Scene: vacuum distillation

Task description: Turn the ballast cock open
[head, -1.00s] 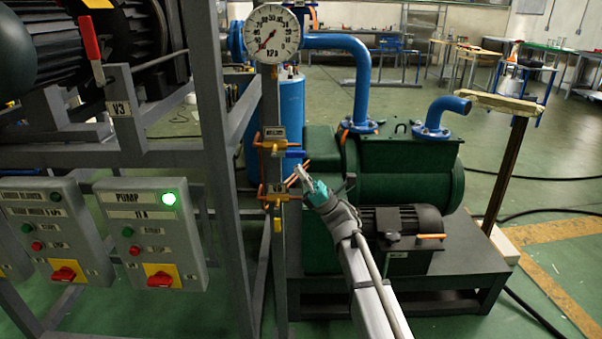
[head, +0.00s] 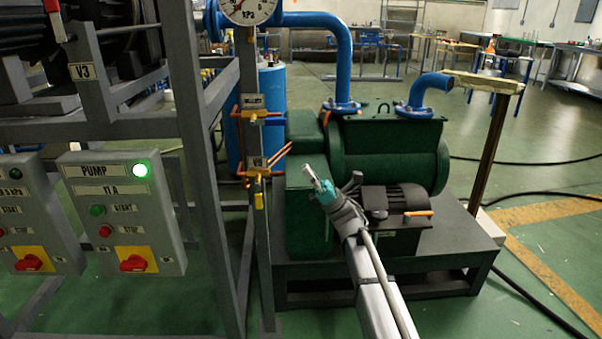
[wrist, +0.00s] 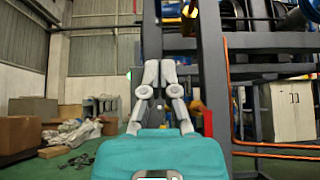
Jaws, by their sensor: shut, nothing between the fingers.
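Two small brass cocks sit on the grey post beside the green pump. The upper cock (head: 252,114) has a blue part pointing right. The lower cock (head: 257,176), by a tag that seems to read V9, has a yellow piece hanging down. I cannot tell from the labels which is the ballast cock. My gripper (head: 310,178) is to the right of the lower cock in the picture, apart from it, in front of the pump.
The green pump (head: 385,155) and its dark motor (head: 395,200) stand behind and right of my gripper. A pressure gauge (head: 247,8) tops the post. The pump control box (head: 122,215) shows a lit green lamp at left.

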